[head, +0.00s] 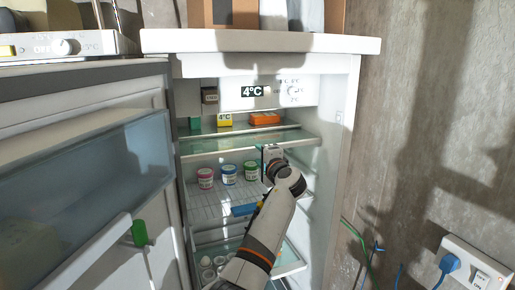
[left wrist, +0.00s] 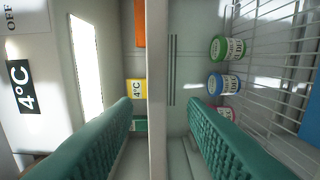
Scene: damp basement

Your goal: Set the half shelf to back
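The half shelf (head: 225,144) is a glass shelf with a pale front edge, set high inside the open fridge. In the left wrist view its edge (left wrist: 157,60) runs upright through the middle of the picture. My left gripper (head: 271,153) is at the shelf's front edge, right of its middle. Its two green fingers are apart, one on each side of the edge (left wrist: 160,115), with gaps visible between them and the shelf. The arm hides part of the fridge's lower inside. My right gripper is not in view.
A yellow box (head: 225,119) and an orange box (head: 264,118) stand behind the front edge. Pink, blue and green jars (head: 229,174) stand on the wire shelf below. The open fridge door (head: 85,190) is at left, the fridge's side wall (head: 335,150) at right.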

